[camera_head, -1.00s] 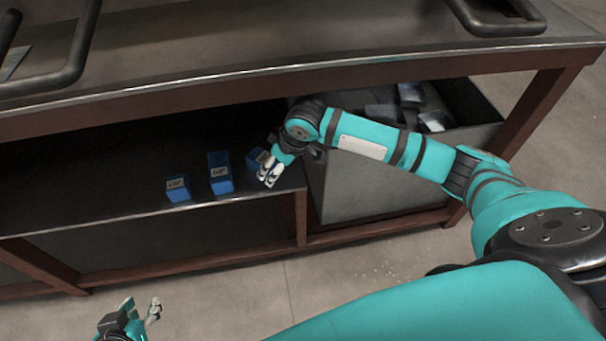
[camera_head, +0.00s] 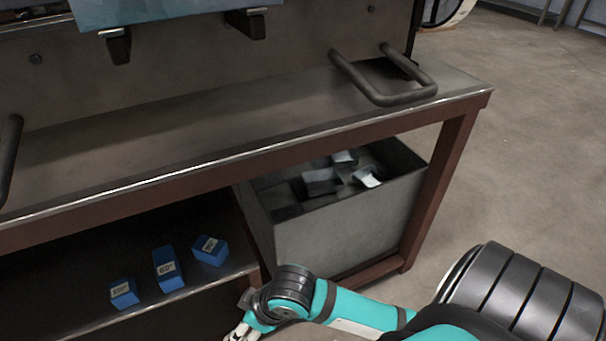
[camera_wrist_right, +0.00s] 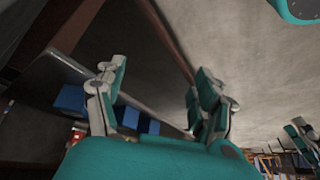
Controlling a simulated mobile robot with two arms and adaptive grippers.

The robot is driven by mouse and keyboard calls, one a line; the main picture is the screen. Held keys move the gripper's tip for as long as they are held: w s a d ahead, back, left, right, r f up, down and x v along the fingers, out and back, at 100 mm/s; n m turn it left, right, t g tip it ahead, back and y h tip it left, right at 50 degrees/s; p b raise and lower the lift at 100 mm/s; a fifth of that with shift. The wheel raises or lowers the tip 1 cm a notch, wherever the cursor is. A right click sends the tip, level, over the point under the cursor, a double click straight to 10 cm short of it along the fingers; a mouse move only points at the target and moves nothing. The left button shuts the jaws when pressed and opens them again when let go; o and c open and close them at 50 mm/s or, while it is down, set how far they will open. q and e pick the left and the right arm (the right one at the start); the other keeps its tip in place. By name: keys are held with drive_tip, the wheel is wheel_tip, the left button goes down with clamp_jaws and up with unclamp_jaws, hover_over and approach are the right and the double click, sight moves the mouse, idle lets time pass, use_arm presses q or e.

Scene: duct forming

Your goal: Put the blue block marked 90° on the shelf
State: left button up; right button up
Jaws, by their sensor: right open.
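Three blue blocks with pale labels stand in a row on the lower shelf (camera_head: 60,312) under the bench. The right block (camera_head: 210,250) is probably the one marked 90°, but its label is too small to read surely. The middle block (camera_head: 167,270) is taller, and the left block (camera_head: 124,293) is lower. My right gripper (camera_head: 240,335) is at the bottom edge of the head view, in front of the shelf and apart from the blocks. In the right wrist view its fingers (camera_wrist_right: 155,95) are spread and empty, with blue blocks behind. My left gripper (camera_wrist_right: 302,138) shows small at that view's right edge.
A grey bin (camera_head: 335,235) with metal scraps stands right of the shelf, beyond a brown frame post. The bench top (camera_head: 230,120) with black handles (camera_head: 395,95) overhangs the shelf. Open floor (camera_head: 520,140) lies to the right.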

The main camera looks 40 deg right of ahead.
drive_tip(key=s+d+m+g+h, duration=0.1)
drive_tip(key=s+d+m+h, duration=0.1)
drive_tip(key=s+d, duration=0.5)
drive_tip(key=s+m, duration=0.1)
drive_tip(key=s, duration=0.2)
drive_tip(key=shift+s+f+m+h, duration=0.35)
drive_tip(key=shift+m+h, duration=0.05)
